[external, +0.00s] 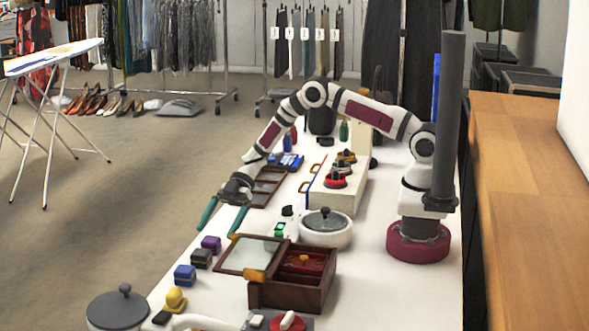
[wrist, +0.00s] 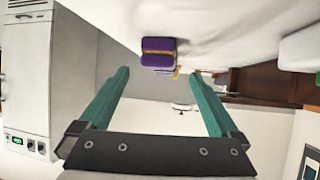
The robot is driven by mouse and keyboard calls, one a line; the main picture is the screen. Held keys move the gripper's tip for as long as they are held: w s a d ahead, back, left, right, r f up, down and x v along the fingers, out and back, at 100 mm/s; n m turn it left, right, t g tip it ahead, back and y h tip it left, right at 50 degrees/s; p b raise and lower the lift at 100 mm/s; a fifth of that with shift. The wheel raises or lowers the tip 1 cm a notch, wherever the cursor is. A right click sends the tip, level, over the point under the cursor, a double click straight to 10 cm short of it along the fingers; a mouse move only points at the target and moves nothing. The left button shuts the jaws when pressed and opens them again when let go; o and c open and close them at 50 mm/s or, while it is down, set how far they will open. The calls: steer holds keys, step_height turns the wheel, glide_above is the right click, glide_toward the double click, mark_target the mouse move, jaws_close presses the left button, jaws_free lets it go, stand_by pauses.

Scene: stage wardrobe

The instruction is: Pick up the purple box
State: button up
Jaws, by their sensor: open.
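The purple box (external: 211,243) is a small block near the left edge of the white table, at the head of a short row of similar boxes. In the wrist view the purple box (wrist: 158,52) shows between and just beyond the fingertips, with a yellow edge behind it. My gripper (external: 223,217) has teal fingers spread apart with nothing between them. It is above and slightly beyond the purple box in the external view, apart from it. The fingers of my gripper (wrist: 159,74) also show wide apart in the wrist view.
A black box (external: 201,259) and a blue box (external: 185,279) stand close by in the row, with a yellow knobbed piece (external: 175,299) nearer the camera. An open wooden case (external: 290,294) and a white lidded pot (external: 326,236) stand to the right. The table edge is close on the left.

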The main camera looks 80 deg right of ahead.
mark_target(211, 240)
steer(key=x, duration=0.4)
steer(key=shift+a+f, duration=0.2)
steer(key=c, duration=1.4)
steer(key=shift+r, duration=0.15)
